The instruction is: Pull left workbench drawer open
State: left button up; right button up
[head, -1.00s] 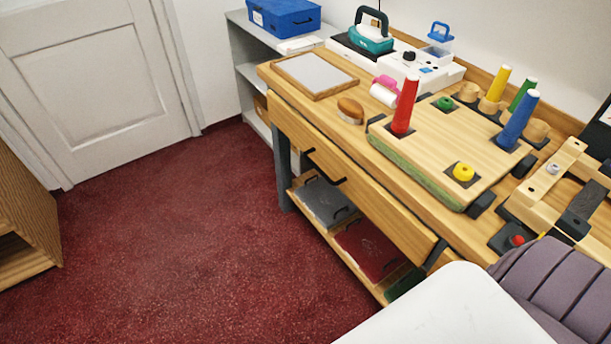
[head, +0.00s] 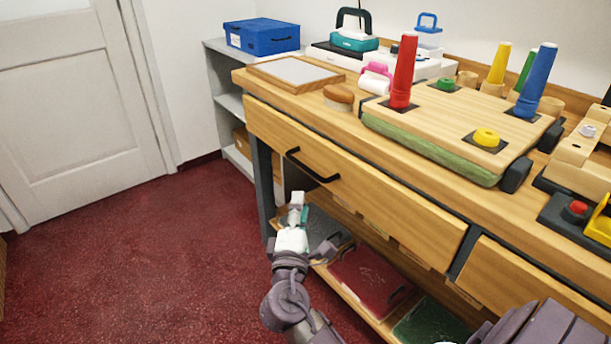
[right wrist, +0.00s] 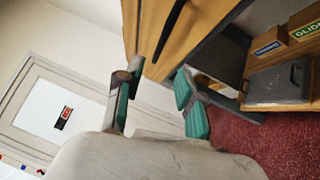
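The left workbench drawer (head: 395,205) has a pale wood front with a black bar handle (head: 312,168) near its left part. It looks shut, its front in line with the bench. My right gripper (head: 298,202) is in front of the drawer, just below the handle in the head view. In the right wrist view its two teal-padded fingers (right wrist: 158,82) stand apart with nothing between them. The dark handle (right wrist: 170,30) shows beyond the fingertips, apart from them. My left gripper is in neither current view.
The workbench top (head: 440,115) holds a peg board with coloured pegs. A second drawer (head: 540,285) lies to the right. A low shelf beneath holds a grey case (right wrist: 278,85) and a red tray (head: 368,278). Red carpet at left is free.

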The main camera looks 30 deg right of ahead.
aim_at(305, 165)
pick_arm(q)
jog(key=shift+w+d+r+t, duration=0.15)
jog(key=shift+w+t, duration=0.15)
jog(key=shift+w, duration=0.25)
jog(key=shift+w+d+r+t, duration=0.15)
jog(key=shift+w+t, duration=0.15)
jog(key=shift+w, duration=0.25)
pick_arm(e)
jog(key=shift+x, duration=6.5)
pick_arm(q)
jog(key=shift+f, duration=0.1)
pick_arm(e)
jog(key=shift+a+f, duration=0.1)
grip_shut()
